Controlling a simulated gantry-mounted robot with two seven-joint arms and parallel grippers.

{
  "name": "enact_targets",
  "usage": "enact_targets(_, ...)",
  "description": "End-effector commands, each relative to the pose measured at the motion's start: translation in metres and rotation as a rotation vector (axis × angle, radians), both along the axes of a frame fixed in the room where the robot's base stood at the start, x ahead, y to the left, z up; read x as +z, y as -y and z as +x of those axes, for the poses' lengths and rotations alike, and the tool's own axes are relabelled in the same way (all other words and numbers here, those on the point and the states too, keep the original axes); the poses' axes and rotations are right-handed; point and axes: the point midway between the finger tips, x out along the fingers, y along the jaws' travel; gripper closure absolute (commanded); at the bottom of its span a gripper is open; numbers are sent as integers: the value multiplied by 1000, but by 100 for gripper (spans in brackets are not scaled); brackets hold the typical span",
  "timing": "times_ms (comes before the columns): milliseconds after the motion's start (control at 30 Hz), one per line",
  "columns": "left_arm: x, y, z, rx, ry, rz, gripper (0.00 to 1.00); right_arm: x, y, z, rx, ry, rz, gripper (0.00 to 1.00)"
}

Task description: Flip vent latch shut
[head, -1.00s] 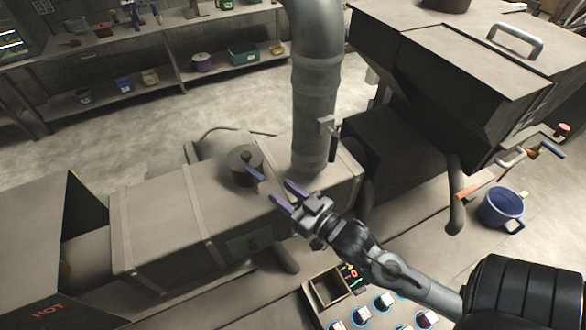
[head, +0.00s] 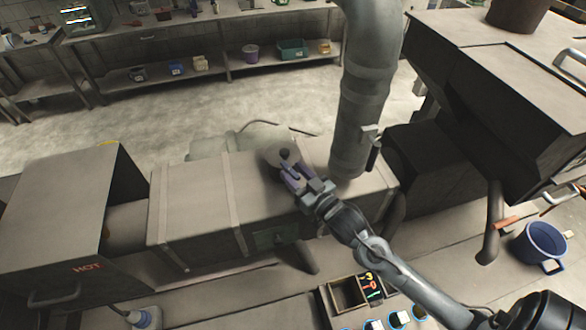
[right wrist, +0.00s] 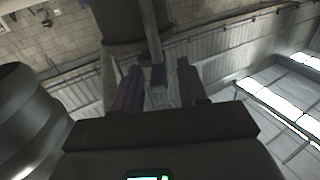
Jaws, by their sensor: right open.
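In the right wrist view the latch lever (right wrist: 158,76) is a narrow bar with a dark bluish end, reaching down between my fingers. My right gripper (head: 291,172) is at the near right side of the vent. Its purple fingers show apart in the right wrist view (right wrist: 160,88), one on each side of the lever end. Whether they touch it I cannot tell. The gripper hides the lever in the head view. My left gripper is out of view.
A thick vertical pipe (head: 362,95) rises from the duct close to the right of the gripper. A box marked HOT (head: 60,225) is at left.

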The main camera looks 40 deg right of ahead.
Motion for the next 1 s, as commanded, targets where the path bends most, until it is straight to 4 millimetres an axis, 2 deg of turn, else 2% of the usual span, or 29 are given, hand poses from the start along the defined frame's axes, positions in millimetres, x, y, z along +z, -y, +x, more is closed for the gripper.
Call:
enact_targets(167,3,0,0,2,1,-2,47,0,0,10,0,0,1,57)
enact_targets(467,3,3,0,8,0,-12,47,0,0,11,0,0,0,57)
enact_targets(700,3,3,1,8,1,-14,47,0,0,11,0,0,0,93)
enact_targets(767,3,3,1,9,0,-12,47,0,0,11,0,0,0,100)
enact_targets(1000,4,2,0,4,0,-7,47,1,-1,11,-36,6,5,100)
